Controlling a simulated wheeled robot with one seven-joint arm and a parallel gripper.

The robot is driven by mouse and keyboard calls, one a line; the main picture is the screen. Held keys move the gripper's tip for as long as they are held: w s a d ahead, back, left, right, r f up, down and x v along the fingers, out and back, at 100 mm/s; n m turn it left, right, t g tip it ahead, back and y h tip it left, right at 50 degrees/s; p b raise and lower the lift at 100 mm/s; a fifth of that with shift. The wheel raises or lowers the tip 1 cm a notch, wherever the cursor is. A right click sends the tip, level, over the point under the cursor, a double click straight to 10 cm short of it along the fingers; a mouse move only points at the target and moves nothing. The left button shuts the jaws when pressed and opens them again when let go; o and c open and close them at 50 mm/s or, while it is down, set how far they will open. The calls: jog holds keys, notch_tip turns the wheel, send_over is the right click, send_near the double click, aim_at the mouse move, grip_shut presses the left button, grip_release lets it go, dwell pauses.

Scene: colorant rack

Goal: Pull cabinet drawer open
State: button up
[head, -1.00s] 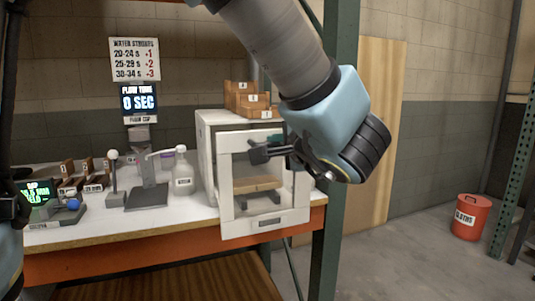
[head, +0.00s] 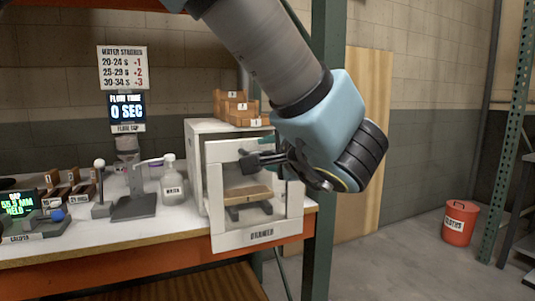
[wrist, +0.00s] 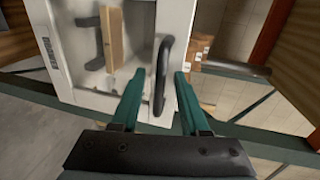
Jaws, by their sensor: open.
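The white cabinet (head: 198,160) stands at the right end of the workbench. Its clear-windowed white front (head: 256,241) has a label along the bottom, too small to read surely. A wooden block (head: 247,194) on a dark stand shows through the window. My gripper (head: 251,161) is at the upper part of this front, partly hidden by its own wrist. In the wrist view, my gripper (wrist: 158,100) is open, with its green fingers on either side of the black bar handle (wrist: 162,62). Gaps show between the handle and both fingers.
Wooden boxes (head: 238,107) sit on the cabinet. A white bottle (head: 172,183), a grey stand (head: 135,205) and a small display unit (head: 22,215) are on the bench to the left. A green post (head: 322,200) rises at the right. A red bin (head: 459,223) stands on the floor.

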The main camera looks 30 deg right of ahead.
jog(key=b+v, duration=0.2)
jog(key=v, duration=0.8)
jog(key=shift+s, duration=0.4)
jog(key=shift+r, duration=0.1)
jog(key=w+a+f+n+g+y+p, duration=0.2)
jog(key=w+a+f+n+g+y, duration=0.45)
jog(key=w+a+f, duration=0.65)
jog(key=w+a+f+n+g+h+p, duration=0.1)
jog(key=a+f+n+g+h+p, duration=0.1)
jog(key=a+n, duration=0.4)
jog(key=w+a+f+n+g+h+p, duration=0.2)
jog(key=a+f+n+g, duration=0.3)
jog(key=a, duration=0.9)
jog(key=shift+w+f+n+h, duration=0.25)
jog(key=shift+f+n+h, duration=0.1)
jog(key=shift+f, duration=0.25)
